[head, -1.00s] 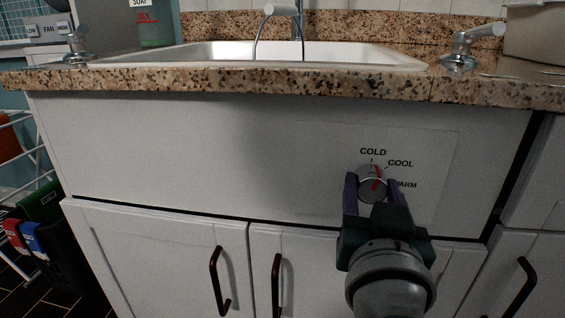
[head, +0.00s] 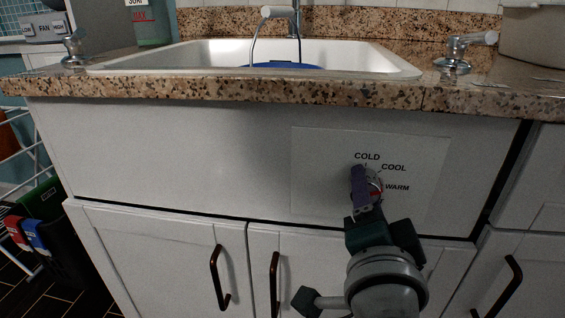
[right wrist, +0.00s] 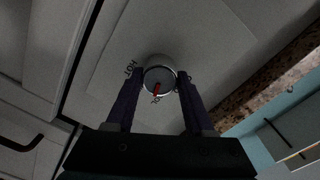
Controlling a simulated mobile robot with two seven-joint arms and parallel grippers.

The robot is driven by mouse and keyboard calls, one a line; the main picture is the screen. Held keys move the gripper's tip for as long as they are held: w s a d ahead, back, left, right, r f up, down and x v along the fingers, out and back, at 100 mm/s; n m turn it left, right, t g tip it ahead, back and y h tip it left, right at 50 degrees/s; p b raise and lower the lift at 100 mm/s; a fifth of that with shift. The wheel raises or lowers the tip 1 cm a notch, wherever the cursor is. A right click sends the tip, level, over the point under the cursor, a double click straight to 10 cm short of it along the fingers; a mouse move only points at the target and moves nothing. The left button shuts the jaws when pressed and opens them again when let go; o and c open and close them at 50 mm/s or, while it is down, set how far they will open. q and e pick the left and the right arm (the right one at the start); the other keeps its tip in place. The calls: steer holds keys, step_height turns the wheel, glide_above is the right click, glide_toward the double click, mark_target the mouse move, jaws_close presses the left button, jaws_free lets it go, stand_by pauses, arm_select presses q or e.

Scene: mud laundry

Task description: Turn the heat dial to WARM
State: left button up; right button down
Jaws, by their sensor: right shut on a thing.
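The heat dial (head: 375,188) is a small round knob with a red pointer on a pale panel (head: 320,170) under the sink counter. COLD, COOL and WARM labels show around it in the head view. My left gripper is not in view.
The granite counter edge (head: 250,92) runs above the panel, with a white sink (head: 120,68) and faucet handles. Cabinet doors with dark handles (head: 274,285) are below. A wire rack (head: 30,165) stands at left. The panel around the dial is clear.

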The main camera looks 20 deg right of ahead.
steer(key=shift+m+b, duration=0.3)
steer(key=shift+m, duration=2.5)
steer(key=shift+c, duration=1.4)
jaws_free()
steer(key=p+v, duration=0.1)
steer(key=v, duration=0.9)
steer(key=shift+d, duration=0.1)
